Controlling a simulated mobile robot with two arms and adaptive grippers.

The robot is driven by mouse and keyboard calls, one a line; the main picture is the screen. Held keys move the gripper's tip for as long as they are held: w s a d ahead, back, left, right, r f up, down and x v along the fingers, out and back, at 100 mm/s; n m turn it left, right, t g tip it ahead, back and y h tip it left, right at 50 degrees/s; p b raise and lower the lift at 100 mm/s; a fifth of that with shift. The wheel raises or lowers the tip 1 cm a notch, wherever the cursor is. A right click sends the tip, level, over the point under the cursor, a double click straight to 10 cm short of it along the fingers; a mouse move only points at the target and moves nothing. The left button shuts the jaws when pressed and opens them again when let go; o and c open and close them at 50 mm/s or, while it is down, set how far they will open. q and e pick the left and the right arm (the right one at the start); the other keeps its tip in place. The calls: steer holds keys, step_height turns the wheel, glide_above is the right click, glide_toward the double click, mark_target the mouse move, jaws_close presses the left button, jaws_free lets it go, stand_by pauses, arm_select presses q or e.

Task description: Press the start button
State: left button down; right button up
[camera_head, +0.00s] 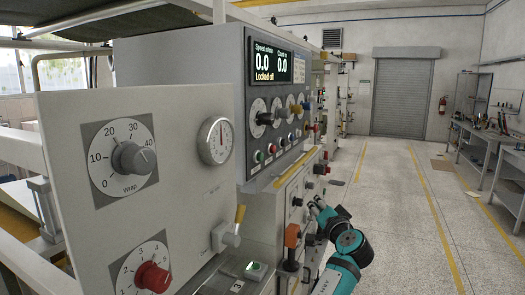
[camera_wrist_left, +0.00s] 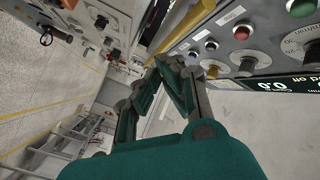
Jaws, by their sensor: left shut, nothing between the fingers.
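A round green button (camera_head: 258,156) sits at the left end of a row of small buttons under the dials on the grey control panel (camera_head: 180,60); it also shows at the top right of the wrist view (camera_wrist_left: 303,8). A red button (camera_head: 271,149) is beside it. Another green-lit button (camera_head: 251,267) is on a low box at the front. The labels are too small to tell which is start. My left gripper (camera_head: 315,205) is shut and empty, to the right of and below the button row. In the wrist view its fingers (camera_wrist_left: 173,62) meet, apart from the buttons. My right gripper is not seen.
A display (camera_head: 277,62) reads "Locked off". A panel with a Wrap dial (camera_head: 134,157) and a red knob (camera_head: 152,277) stands at front left. An orange-topped handle (camera_head: 292,235) is left of my arm. Free floor (camera_head: 400,200) lies to the right, with workbenches (camera_head: 480,145) beyond.

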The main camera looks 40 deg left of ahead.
mark_target(260, 157)
arm_select(q)
steer(key=s+a+r+n+y, duration=0.1)
steer(key=s+r, duration=0.1)
steer(key=r, duration=0.5)
steer(key=s+a+r+n+g+y+p, duration=0.1)
steer(key=r+n+y, duration=0.1)
steer(key=r, duration=0.4)
steer(key=shift+s+r+n, duration=0.3)
steer(key=shift+s+r, duration=0.05)
steer(key=shift+r, duration=0.05)
steer(key=shift+a, duration=0.1)
steer(key=s+a+p, duration=0.2)
steer(key=a+p, duration=0.1)
steer(key=a, duration=0.5)
steer(key=shift+a, duration=0.15)
steer(key=shift+a, duration=0.1)
stand_by(0.3)
steer(key=shift+s+a, duration=0.15)
steer(key=shift+a, duration=0.15)
